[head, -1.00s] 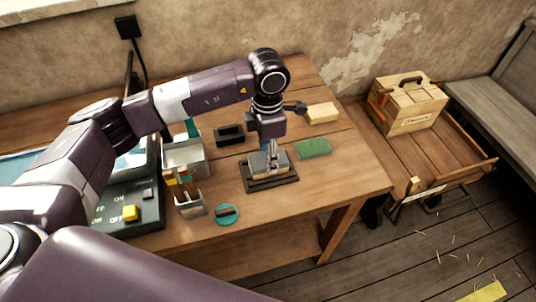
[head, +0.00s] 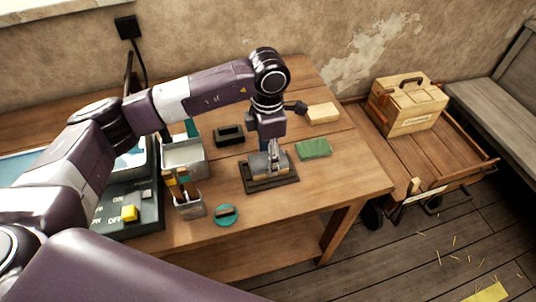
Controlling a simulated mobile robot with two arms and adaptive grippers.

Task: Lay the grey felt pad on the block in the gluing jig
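The gluing jig (head: 285,182) is a dark, low frame near the middle of the bench's right part. A pale wooden block sits in it, mostly covered. The grey felt pad (head: 257,161) lies over the block, roughly level, and appears to touch it. My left gripper (head: 273,168) points down from above with its fingertips at the pad. The fingers overlap the pad in this view, so I cannot tell whether they grip it. My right gripper is not in view.
Around the jig are a green pad (head: 314,149), a pale wooden block (head: 323,112), a black box (head: 229,135) and a teal disc (head: 226,215). Left stand a grey bin (head: 187,158), a tool holder (head: 190,208) and a panel with a yellow button (head: 129,213). The bench front right is clear.

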